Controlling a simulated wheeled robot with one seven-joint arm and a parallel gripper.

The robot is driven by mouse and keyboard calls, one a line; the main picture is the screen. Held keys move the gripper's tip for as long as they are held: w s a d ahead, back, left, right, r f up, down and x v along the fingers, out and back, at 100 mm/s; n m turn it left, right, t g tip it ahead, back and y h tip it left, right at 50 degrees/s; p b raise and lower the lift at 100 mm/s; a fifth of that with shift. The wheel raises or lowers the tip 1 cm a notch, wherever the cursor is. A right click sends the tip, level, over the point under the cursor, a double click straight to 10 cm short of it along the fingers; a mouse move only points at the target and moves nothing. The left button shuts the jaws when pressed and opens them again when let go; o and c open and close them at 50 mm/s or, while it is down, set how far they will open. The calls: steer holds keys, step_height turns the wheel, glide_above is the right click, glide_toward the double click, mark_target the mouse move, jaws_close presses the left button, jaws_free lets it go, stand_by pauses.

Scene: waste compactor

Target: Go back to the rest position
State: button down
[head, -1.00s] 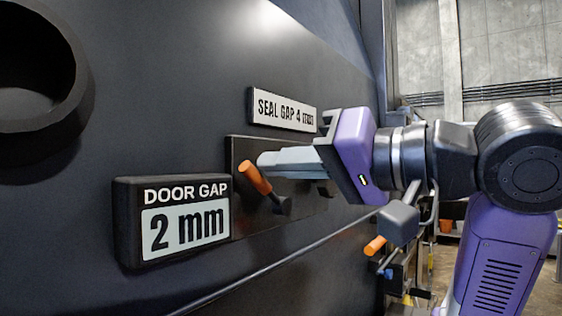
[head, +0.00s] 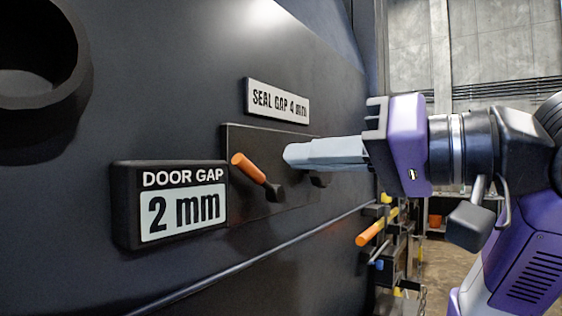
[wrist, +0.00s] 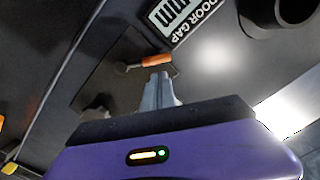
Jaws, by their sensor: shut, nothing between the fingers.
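My gripper (head: 290,156) has a purple body and pale grey fingers. Its fingers are shut with nothing between them and point left, toward the dark panel. In the head view the fingertips are to the right of the orange-handled lever (head: 248,168), with a gap between them. In the wrist view the fingers (wrist: 158,77) point up the picture, and their tips appear just below the orange handle (wrist: 156,60). The lever sits on a dark plate (head: 235,204). A second dark knob on the plate is partly hidden under the fingers.
A display (head: 180,214) reads "DOOR GAP 2 mm" to the lever's left. A sign (head: 278,101) reads "SEAL GAP 4 mm" above. A round dark port (head: 78,70) is at upper left. An orange-ended bar (head: 369,233) is below my gripper. Concrete wall and floor lie behind at right.

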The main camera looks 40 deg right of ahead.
steer(key=shift+v, duration=1.1)
steer(key=shift+d+r, duration=0.15)
